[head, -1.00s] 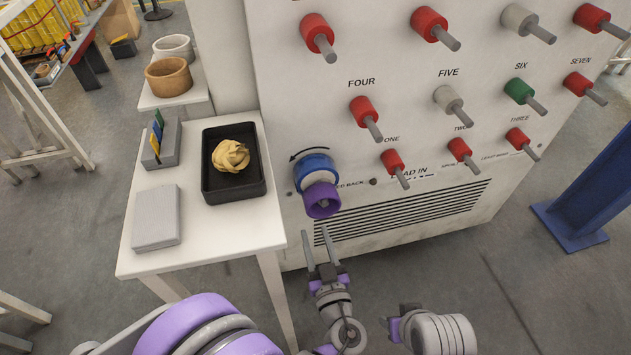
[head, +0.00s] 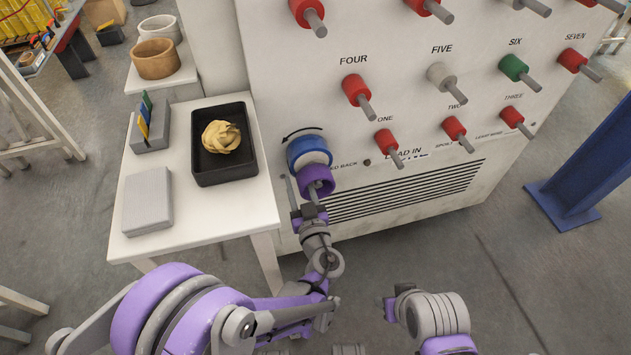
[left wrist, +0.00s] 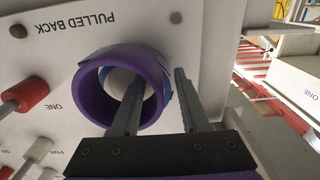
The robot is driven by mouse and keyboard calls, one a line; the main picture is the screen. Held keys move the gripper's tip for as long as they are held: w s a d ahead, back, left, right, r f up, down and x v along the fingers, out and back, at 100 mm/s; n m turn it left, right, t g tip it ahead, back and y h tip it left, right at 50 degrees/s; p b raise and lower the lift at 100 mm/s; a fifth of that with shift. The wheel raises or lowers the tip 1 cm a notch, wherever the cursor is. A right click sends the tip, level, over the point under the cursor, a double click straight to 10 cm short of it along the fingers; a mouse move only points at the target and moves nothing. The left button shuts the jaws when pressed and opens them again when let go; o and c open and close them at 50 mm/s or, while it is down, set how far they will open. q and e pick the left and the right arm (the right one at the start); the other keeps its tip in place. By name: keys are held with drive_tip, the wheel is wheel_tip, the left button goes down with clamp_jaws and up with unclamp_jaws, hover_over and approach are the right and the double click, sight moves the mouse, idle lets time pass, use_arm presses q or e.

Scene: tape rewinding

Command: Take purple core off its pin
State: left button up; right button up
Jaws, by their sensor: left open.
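The purple core (head: 316,181) sticks out at the front of a blue ring (head: 309,145) with a white band (head: 313,158), low on the machine's white panel. In the left wrist view the purple core (left wrist: 91,96) is a hollow ring with a pale round thing inside. My left gripper (head: 303,185) is open at the core. One finger is over the core's opening and the other is outside its rim, with the core's wall between them. Whether the fingers touch it, I cannot tell. The pin is hidden.
Red, grey and green spools on pins cover the panel (head: 385,215). A white table (head: 205,232) at left holds a black tray (head: 252,172) with a yellow tape clump, a grey block (head: 147,200) and a slotted holder (head: 152,138). A blue post stands at right.

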use_arm(q)
clamp_jaws()
idle(0.5)
